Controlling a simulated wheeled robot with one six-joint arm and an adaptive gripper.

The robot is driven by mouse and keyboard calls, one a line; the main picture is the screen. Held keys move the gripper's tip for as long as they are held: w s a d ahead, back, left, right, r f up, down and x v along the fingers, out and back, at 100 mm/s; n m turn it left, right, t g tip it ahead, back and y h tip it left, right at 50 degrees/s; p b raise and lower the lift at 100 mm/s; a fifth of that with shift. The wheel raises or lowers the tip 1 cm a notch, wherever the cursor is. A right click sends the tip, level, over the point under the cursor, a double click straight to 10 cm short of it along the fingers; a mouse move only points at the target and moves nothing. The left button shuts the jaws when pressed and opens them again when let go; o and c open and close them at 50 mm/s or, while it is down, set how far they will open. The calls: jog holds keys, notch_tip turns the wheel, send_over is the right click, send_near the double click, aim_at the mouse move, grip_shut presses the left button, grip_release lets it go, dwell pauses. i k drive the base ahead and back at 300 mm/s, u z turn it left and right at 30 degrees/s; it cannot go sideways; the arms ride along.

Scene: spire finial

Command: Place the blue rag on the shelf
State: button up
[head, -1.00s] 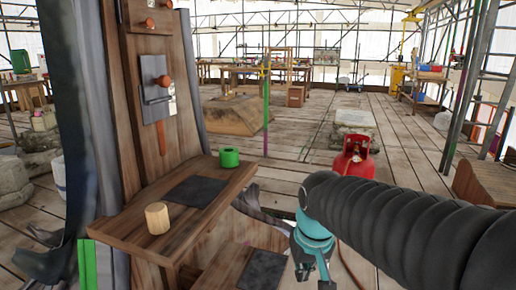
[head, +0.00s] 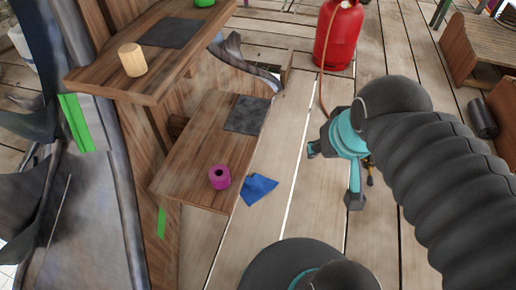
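The blue rag (head: 258,189) lies crumpled on the plank floor, just right of the lower shelf's edge in the picture. The lower wooden shelf (head: 186,165) carries a magenta roll (head: 219,177) and a dark square mat (head: 247,114). The upper wooden shelf (head: 118,90) carries a light wooden cylinder (head: 132,60), a dark mat (head: 171,33) and a green roll at its far end. My gripper (head: 335,176), at the end of my dark ribbed arm, is up and right of the rag in the picture, apart from it.
A red gas cylinder (head: 338,35) with a hose (head: 323,88) stands at the top centre. A wooden bench (head: 478,55) and a dark roll (head: 482,117) are at the right.

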aim_at(202, 144)
jog(key=k, duration=0.5)
jog(key=u, duration=1.25)
jog(key=i, duration=0.6)
jog(key=z, duration=0.75)
